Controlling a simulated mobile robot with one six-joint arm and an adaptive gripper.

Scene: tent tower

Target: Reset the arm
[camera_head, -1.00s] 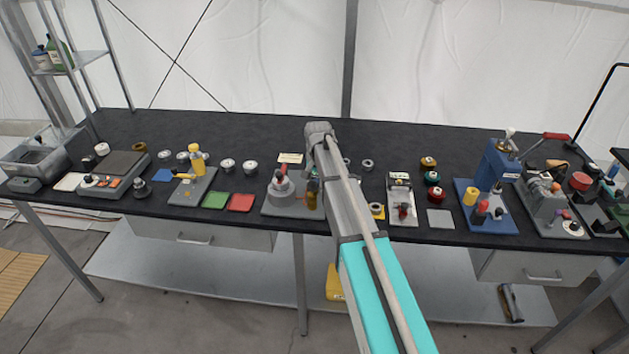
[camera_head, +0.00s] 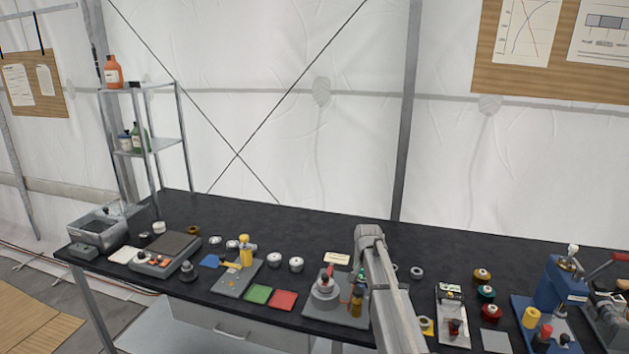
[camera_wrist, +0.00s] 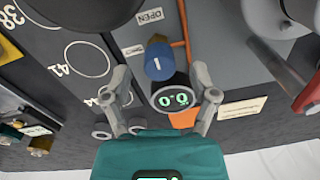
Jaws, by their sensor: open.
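My gripper (camera_wrist: 158,78) shows in the wrist view with its two grey fingers spread wide apart. A blue round knob-like part marked with a white line (camera_wrist: 159,62) appears between the fingertips; I cannot tell how far below them it is. Nothing is held. In the head view my grey arm reaches over the front of the black table (camera_head: 300,217), beside the grey plate fixture (camera_head: 318,305) with a red knob. The arm itself hides the gripper there.
In the wrist view an OPEN label (camera_wrist: 150,16) and a board with numbered circles (camera_wrist: 87,59) lie close by. Green (camera_head: 258,294) and red (camera_head: 283,301) trays lie left of my arm. A blue press (camera_head: 564,285) stands right. The table's back strip is clear.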

